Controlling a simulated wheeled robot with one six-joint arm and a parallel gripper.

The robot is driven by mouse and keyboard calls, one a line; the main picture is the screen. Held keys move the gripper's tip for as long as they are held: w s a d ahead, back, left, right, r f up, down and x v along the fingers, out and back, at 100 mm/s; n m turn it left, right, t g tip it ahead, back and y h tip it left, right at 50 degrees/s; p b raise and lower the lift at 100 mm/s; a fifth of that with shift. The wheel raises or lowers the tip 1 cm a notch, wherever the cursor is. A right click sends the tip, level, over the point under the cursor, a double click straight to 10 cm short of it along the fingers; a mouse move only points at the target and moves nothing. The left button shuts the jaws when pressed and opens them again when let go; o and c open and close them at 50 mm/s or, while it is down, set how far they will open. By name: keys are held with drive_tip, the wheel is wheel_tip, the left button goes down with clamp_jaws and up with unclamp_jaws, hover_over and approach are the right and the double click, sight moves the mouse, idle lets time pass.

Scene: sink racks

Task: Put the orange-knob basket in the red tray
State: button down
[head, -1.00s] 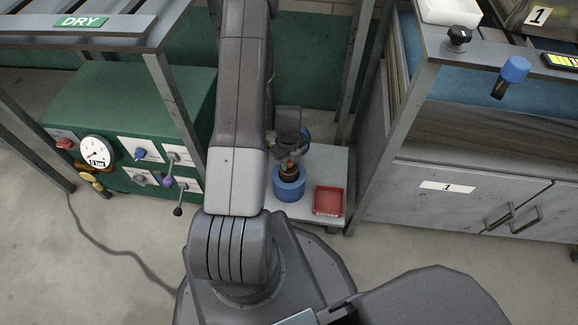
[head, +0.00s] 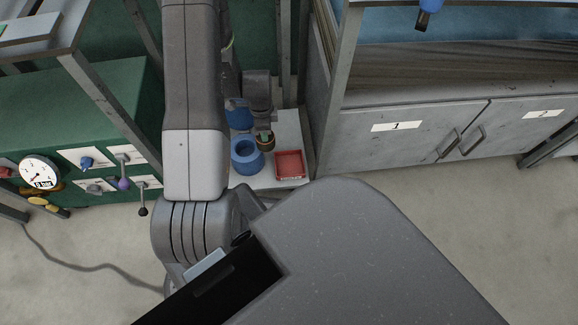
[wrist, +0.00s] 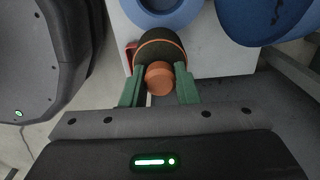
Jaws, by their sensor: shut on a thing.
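The orange-knob basket is a small dark cylinder with an orange rim; it shows in the head view (head: 265,142) and in the wrist view (wrist: 160,47). Its orange knob (wrist: 159,78) sits between the green fingers of my gripper (wrist: 159,86). My gripper is shut on the knob; in the head view the gripper (head: 264,130) is small and partly hidden. The basket is beside the blue round holder, at the upper left of the red tray (head: 290,164), and appears held up. In the wrist view only a bit of the tray (wrist: 130,52) shows beside the basket.
The blue round holder (head: 247,155) has an open middle and stands left of the tray on a low white shelf (head: 285,125). Another blue container (head: 240,116) stands behind it. Grey frame posts (head: 340,75) and a cabinet (head: 400,140) border the shelf on the right.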

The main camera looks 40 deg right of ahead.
drive_tip(key=shift+s+d+f+n+b, duration=0.6)
drive_tip(key=shift+s+d+f+n, duration=0.75)
drive_tip(key=shift+s+d+n, duration=2.4)
drive_tip(key=shift+n, duration=0.85)
drive_tip(key=f+b, duration=0.1)
drive_tip(key=f, duration=0.2)
drive_tip(key=a+f+b, duration=0.1)
drive_tip(key=f, duration=0.2)
drive_tip(key=w+a+f+b, duration=0.1)
drive_tip(key=f, duration=0.2)
drive_tip(key=shift+a+f, duration=0.15)
drive_tip(key=shift+f, duration=0.1)
drive_tip(key=shift+f+b, duration=0.2)
drive_tip(key=shift+b, duration=0.15)
drive_tip(key=c, duration=1.1)
unclamp_jaws()
wheel_tip(320, 180, up, 12)
drive_tip(key=p, duration=0.4)
drive_tip(key=shift+r+p, duration=0.2)
drive_tip(key=shift+p, duration=0.1)
